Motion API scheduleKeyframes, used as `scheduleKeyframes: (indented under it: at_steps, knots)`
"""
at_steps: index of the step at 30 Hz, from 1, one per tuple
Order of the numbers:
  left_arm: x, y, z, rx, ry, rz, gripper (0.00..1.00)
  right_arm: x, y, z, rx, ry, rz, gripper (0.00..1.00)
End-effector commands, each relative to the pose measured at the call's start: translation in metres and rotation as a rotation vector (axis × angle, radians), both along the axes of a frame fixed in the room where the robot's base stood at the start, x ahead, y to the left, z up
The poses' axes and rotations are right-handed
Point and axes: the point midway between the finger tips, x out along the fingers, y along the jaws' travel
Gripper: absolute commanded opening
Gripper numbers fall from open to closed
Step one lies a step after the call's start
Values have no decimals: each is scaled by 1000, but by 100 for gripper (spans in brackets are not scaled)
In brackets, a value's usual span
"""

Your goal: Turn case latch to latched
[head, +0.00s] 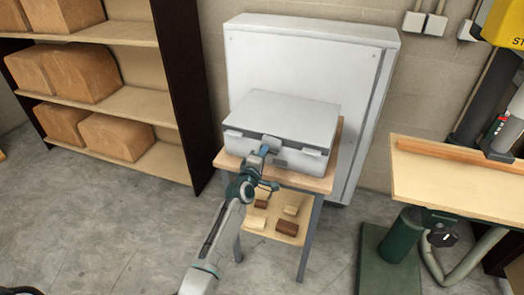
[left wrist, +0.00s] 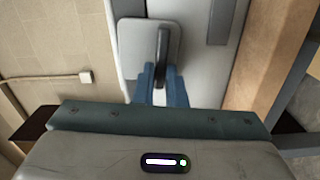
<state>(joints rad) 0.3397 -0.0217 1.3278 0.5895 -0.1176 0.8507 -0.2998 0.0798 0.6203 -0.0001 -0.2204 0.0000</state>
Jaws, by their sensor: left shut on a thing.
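The grey case (head: 285,117) sits with its lid closed on a small wooden stand. The case latch (head: 271,141) is on the front of the case, near its middle. In the left wrist view the latch shows as a dark upright lever (left wrist: 162,48) on a light grey plate (left wrist: 132,45). My left gripper (head: 264,151) reaches up to the case front. Its blue fingers (left wrist: 160,80) are shut on the lower end of the lever, one on each side. The lever's gripped end is partly hidden between the fingers. My right gripper is not in view.
The wooden stand (head: 317,183) has a lower shelf with several small blocks (head: 291,210). A large pale cabinet (head: 300,60) stands close behind. A shelf with brown blocks (head: 115,137) is at left, and a machine table (head: 455,183) at right.

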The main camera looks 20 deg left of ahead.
Motion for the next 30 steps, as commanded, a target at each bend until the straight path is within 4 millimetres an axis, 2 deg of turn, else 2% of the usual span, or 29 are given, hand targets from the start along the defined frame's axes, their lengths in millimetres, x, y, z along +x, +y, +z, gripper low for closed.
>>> scheduleKeyframes:
  at_steps: [9, 24, 25, 28, 30]
  knots:
    - [-1, -3, -2, -111, 9, 0, 0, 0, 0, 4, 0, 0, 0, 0]
    - [-1, -4, -3, -131, 12, -1, 0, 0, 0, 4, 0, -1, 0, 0]
    - [-1, -4, -3, -130, 11, -1, 13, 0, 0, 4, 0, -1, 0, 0]
    - [-1, -4, -3, -130, 11, -1, 32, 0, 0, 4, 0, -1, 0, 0]
    - [0, -3, -3, -130, 11, -1, 33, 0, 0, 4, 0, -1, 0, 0]
